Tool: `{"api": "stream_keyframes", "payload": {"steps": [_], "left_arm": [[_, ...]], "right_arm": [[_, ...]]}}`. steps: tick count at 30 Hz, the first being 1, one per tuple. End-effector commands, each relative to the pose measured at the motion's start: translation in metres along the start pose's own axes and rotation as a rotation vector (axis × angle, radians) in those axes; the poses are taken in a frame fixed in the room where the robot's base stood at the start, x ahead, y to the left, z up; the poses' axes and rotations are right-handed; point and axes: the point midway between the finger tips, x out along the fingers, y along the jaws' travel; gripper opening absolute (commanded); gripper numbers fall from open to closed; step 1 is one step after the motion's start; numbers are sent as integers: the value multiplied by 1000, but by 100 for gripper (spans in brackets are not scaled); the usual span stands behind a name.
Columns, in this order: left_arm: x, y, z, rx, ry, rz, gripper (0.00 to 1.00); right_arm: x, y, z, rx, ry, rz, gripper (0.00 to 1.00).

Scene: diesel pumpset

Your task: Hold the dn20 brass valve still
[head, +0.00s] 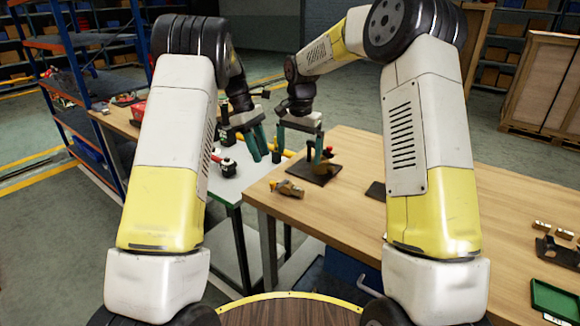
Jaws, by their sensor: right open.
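A small brass-coloured piece with a dark part (288,188) lies on the wooden table near its left corner. A brownish fixture with a red knob (324,160) stands on a dark plate (314,175) behind it. I cannot tell which of these is the dn20 brass valve. My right gripper (299,153) is open above the left edge of the dark plate; one finger overlaps the fixture in view, and contact is unclear. My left gripper (259,153) hangs left of it, over the green-edged table; its finger gap is too small to judge.
A light green-edged table (235,182) adjoins the wooden table (350,225), with a small red and black part (224,164) on it. A green tray (555,300) and small metal parts (540,226) lie at the right. The wooden table's front middle is clear.

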Motion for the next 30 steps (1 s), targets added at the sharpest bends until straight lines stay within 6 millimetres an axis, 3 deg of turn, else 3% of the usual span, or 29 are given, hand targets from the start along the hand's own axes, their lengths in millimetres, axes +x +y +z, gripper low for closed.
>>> {"api": "stream_keyframes", "payload": {"steps": [1,6,13,24,30], "left_arm": [[0,0,0,0,0,0,36],[0,0,0,0,0,0,36],[0,0,0,0,0,0,36],[0,0,0,0,0,0,36],[0,0,0,0,0,0,36]], "right_arm": [[18,-9,-3,22,-17,12,100],[57,-28,-9,91,-45,40,100],[81,-35,-11,130,-58,57,100],[132,-32,-7,130,-59,58,100],[151,-31,-7,130,-57,57,100]]}}
